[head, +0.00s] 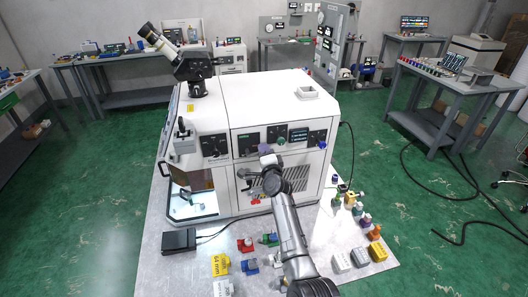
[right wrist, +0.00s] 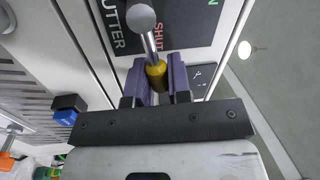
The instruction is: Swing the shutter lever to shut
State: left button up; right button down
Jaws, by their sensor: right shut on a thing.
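The shutter lever (right wrist: 149,45) is a chrome rod with a round metal end at the top and a yellow grip (right wrist: 156,79) at its lower end. It lies in front of a dark panel (right wrist: 185,25) lettered "SHUTTER" and "SHUT". My right gripper (right wrist: 158,83) has its purple fingers on either side of the yellow grip and is shut on it. In the head view my right gripper (head: 266,152) is at the white machine's front, and my wrist hides the lever. My left gripper is not in view.
The white machine (head: 270,90) stands on a grey table (head: 165,275). Several coloured blocks and small parts lie at the table's front. A black box (head: 178,241) sits at the left. Side benches stand farther off on the green floor.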

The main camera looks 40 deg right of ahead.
jog(key=shift+f, duration=0.15)
jog(key=c, duration=1.1)
grip_release()
jog(key=shift+s, duration=0.1)
jog(key=shift+s+a, duration=0.2)
jog(key=shift+s, duration=0.1)
jog(key=v, duration=1.3)
